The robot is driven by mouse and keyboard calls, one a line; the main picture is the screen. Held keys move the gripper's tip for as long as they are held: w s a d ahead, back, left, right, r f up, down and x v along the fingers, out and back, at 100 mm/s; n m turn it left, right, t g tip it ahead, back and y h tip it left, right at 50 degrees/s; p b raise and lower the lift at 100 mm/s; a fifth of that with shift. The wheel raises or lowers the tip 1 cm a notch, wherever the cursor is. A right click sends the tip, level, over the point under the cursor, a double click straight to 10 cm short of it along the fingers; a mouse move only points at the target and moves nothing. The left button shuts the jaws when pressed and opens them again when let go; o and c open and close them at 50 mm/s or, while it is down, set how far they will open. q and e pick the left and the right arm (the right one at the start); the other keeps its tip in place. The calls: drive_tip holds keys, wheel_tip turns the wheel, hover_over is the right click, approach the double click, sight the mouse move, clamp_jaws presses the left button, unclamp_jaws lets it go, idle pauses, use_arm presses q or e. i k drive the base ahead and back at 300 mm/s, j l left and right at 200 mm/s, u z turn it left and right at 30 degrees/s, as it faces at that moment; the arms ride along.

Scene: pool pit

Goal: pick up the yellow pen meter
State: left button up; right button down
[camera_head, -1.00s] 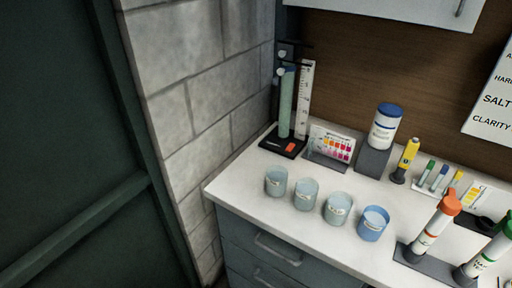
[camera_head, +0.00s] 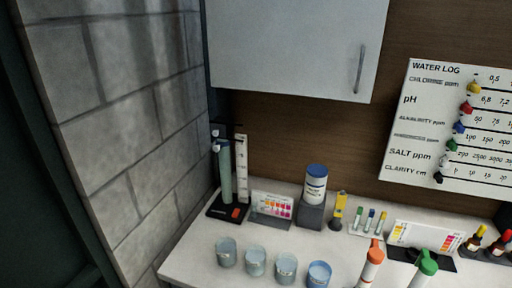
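The yellow pen meter (camera_head: 339,208) stands upright in a small dark holder on the white counter (camera_head: 192,258), right of the white tub with a blue lid (camera_head: 315,184). Its lower end is hidden in the holder. Neither of my grippers shows in the head view.
Several cups (camera_head: 255,262) line the counter's front. A green cylinder stand (camera_head: 225,178) and a colour chart card (camera_head: 271,206) are at the back left. A wall cabinet (camera_head: 290,45) hangs above.

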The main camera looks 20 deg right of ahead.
sight(341, 199)
drive_tip(key=i+l+z, duration=0.15)
drive_tip(key=z, duration=1.15)
